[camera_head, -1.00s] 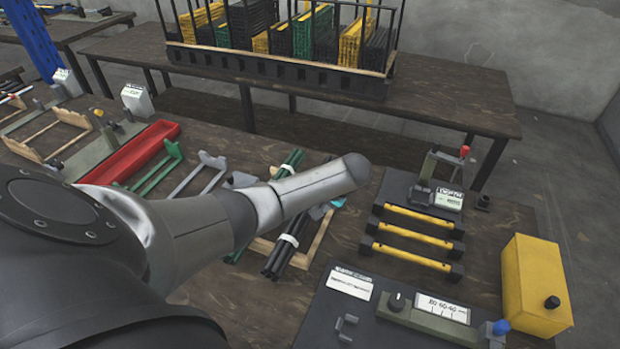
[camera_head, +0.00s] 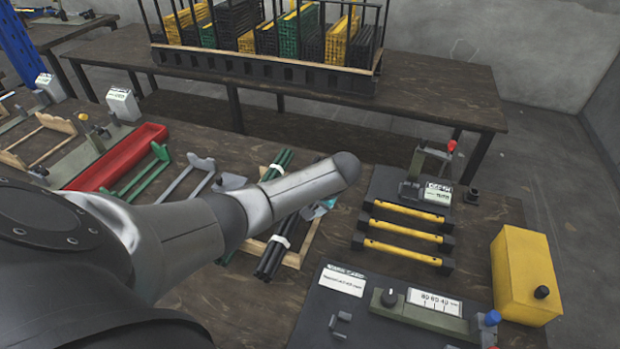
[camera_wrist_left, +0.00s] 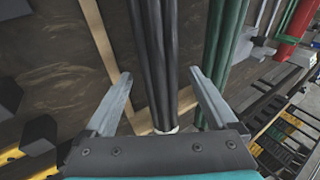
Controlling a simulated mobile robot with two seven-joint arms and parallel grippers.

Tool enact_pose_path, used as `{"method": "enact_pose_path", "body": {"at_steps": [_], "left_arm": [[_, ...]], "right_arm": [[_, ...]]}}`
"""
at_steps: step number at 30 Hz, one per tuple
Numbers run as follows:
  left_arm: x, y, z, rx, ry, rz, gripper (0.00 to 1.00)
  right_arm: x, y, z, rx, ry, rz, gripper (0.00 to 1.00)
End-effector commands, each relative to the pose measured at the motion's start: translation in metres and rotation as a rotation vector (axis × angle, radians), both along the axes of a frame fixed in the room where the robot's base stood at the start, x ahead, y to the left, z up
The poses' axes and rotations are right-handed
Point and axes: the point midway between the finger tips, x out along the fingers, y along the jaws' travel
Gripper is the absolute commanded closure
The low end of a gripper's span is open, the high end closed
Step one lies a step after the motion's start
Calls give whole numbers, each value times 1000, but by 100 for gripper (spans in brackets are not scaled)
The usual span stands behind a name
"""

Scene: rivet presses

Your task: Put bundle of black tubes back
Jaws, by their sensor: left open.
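The bundle of black tubes (camera_head: 270,260) lies on the table, tied with a white band, its far part hidden by my left arm in the head view. In the left wrist view the black tubes (camera_wrist_left: 153,60) run between the fingers of my left gripper (camera_wrist_left: 160,77), which is open with one finger on each side. The white band lies close to the palm. In the head view my left gripper is mostly hidden behind my arm. My right gripper is not in view.
A wooden frame (camera_head: 307,247) lies under the tubes. Green tubes (camera_head: 279,164) lie beside them. Green and grey brackets and a red tray (camera_head: 122,155) are to the left. A dark fixture with yellow bars (camera_head: 405,229) and a yellow box (camera_head: 523,272) are to the right.

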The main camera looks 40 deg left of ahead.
Motion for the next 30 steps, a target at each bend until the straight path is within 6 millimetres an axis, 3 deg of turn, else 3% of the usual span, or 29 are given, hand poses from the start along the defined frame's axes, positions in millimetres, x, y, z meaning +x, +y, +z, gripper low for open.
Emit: {"method": "enact_pose_path", "body": {"at_steps": [9,18,24,30], "left_arm": [[2,-35,60,-2,-6,-3,9],[2,-66,112,0,-6,-2,9],[1,-75,126,0,-5,0,9],[1,-76,127,1,-4,0,9]], "right_arm": [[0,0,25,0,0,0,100],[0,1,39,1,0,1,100],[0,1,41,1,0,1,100],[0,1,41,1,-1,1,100]]}}
